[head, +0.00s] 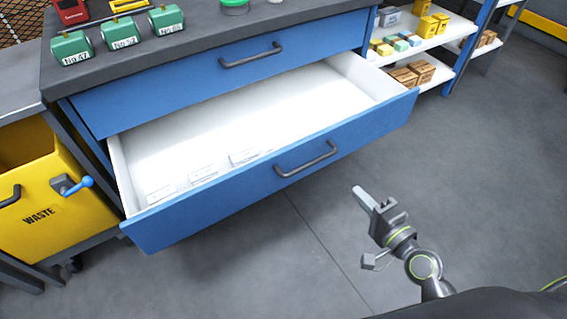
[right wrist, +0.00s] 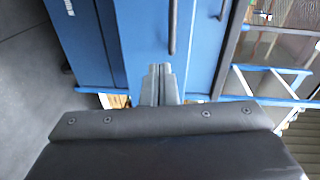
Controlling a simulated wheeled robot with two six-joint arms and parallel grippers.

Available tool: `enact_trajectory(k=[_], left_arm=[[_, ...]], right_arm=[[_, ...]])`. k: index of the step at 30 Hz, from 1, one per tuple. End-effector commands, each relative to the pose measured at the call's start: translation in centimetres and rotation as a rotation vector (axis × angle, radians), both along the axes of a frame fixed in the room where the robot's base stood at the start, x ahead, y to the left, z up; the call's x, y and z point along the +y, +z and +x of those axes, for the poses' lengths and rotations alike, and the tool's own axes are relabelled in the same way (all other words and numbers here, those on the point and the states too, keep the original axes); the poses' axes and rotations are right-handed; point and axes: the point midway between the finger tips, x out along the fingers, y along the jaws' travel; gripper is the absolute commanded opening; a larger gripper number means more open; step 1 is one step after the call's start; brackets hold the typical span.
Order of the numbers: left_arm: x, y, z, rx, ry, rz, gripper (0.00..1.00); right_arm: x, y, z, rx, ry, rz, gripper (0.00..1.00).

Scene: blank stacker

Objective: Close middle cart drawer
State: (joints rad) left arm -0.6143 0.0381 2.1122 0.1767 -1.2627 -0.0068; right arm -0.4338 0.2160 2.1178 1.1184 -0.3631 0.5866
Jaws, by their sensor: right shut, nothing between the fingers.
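The blue drawer (head: 230,190) of the cart stands pulled open in the head view. Its inside is white, with several small pale labelled items along the front left. It has a dark bar handle (head: 306,160) on its front. A shut blue drawer (head: 190,85) with its own handle is above it. My right gripper (head: 362,196) is in front of the open drawer, lower right of its handle and apart from it. It is shut and empty. In the right wrist view the gripper (right wrist: 160,72) points at blue surfaces with a dark handle (right wrist: 172,28). My left gripper is not in view.
A yellow waste bin (head: 40,195) with a blue-knobbed lever stands left of the cart. Green labelled blocks (head: 120,35) sit on the cart top (head: 220,25). Shelves with small boxes (head: 425,75) are at the upper right. The grey floor (head: 470,160) at right is clear.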

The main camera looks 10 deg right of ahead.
Motion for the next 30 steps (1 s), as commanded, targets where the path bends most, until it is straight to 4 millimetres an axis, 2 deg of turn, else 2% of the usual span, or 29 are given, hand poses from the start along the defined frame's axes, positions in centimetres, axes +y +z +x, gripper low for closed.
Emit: enact_trajectory(k=[3,6,11,24,30], left_arm=[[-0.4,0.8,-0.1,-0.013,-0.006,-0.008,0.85],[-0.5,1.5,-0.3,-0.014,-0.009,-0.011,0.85],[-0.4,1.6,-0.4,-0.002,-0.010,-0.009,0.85],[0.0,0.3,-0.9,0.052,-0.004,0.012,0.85],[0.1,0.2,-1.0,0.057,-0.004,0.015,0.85]], right_arm=[[1.1,2.2,-0.6,-0.057,0.033,0.079,0.00],[1.5,3.5,-0.8,-0.077,0.047,0.113,0.00],[2.0,4.1,0.2,-0.084,0.050,0.123,0.00],[4.8,4.0,8.0,-0.083,0.050,0.120,0.00],[5.8,3.9,10.9,-0.082,0.050,0.119,0.00]])
